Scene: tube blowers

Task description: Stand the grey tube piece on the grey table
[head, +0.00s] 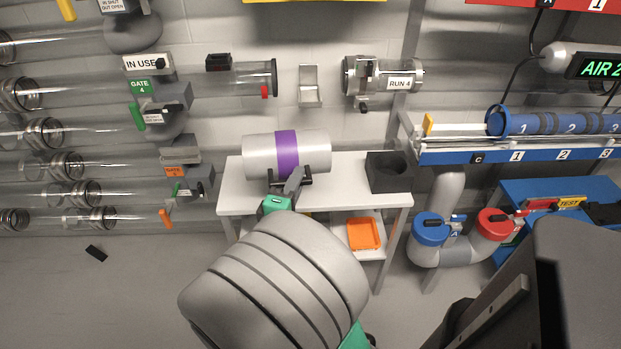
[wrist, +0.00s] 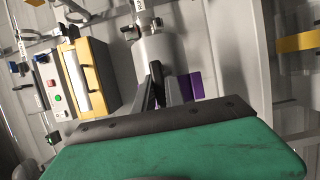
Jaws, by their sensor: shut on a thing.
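The grey tube piece (head: 258,156) is a fat light-grey cylinder with a purple band around its middle. It lies level, left to right, over the back of the grey table (head: 236,202). My gripper (head: 290,181) comes from the front and is shut on the tube piece at its purple band. I cannot tell whether the tube piece touches the tabletop or hangs above it. In the wrist view the tube piece (wrist: 156,53) is beyond the dark fingers (wrist: 162,85), with some purple (wrist: 195,84) showing beside them. My arm hides part of the table's front.
A dark open-topped block (head: 389,174) stands on the table's right side. An orange tray (head: 364,233) lies on the lower shelf. Clear tubes with gates line the wall at left. A rack with a blue tube (head: 555,123) and blue and red-capped pipes (head: 430,230) stand at right.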

